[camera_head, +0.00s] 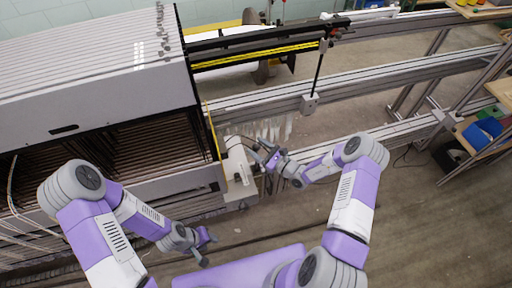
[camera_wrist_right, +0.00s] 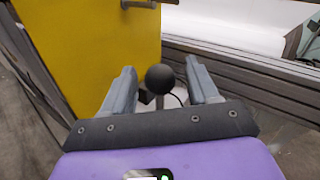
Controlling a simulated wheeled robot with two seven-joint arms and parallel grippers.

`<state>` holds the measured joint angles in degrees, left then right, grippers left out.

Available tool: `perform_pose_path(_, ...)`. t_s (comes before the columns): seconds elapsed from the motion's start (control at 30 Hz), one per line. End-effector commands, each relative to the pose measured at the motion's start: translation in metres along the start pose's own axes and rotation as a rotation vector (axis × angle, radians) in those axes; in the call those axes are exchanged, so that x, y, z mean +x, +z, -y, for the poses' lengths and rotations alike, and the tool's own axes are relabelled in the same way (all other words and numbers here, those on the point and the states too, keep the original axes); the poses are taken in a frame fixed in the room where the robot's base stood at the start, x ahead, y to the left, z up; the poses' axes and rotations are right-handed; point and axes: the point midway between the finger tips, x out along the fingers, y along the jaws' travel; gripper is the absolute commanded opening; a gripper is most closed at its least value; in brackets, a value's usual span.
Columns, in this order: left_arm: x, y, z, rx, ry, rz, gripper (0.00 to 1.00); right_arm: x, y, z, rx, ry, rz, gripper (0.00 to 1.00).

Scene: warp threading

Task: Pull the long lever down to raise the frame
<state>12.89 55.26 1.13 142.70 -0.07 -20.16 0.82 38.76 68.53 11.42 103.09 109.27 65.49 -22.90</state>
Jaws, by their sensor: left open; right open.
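A black ball knob (camera_wrist_right: 160,78) shows in the right wrist view, between the two open fingers of my right gripper (camera_wrist_right: 160,92). It looks like the end of the lever; whether the fingers touch it I cannot tell. In the head view my right gripper (camera_head: 265,156) is beside the white housing (camera_head: 238,170) at the machine's right end, where the lever's detail is too small to make out. My left gripper (camera_head: 205,246) is open and empty, low in front of the machine and away from the lever. A stack of long pale frames (camera_head: 90,55) fills the machine's upper left.
A yellow panel (camera_wrist_right: 95,45) stands close to the right gripper's left finger in the wrist view. Grey rails (camera_head: 370,80) run across the back right. A shelf with blue bins (camera_head: 482,133) stands at the far right. Open floor (camera_head: 430,235) lies in the front right.

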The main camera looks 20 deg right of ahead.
Motion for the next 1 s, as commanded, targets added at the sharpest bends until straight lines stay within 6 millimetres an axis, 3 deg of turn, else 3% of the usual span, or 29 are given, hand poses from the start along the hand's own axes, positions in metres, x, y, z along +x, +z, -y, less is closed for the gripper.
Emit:
perform_pose_path(0.4, 0.0014, 0.0000, 0.0005, 0.000, 0.000, 0.000, 0.43, 0.0104, 0.0005, -0.0004, 0.000, 0.001, -0.001, 0.58)
perform_pose_path(0.77, 0.0014, 0.0000, 0.0005, 0.000, 0.000, 0.000, 0.43, 0.0101, 0.0004, -0.0004, 0.000, 0.002, -0.001, 0.03)
perform_pose_path(1.0, 0.0018, 0.0000, 0.0006, 0.000, 0.000, 0.000, 0.43, 0.0100, 0.0004, -0.0008, -0.001, 0.002, 0.002, 0.00)
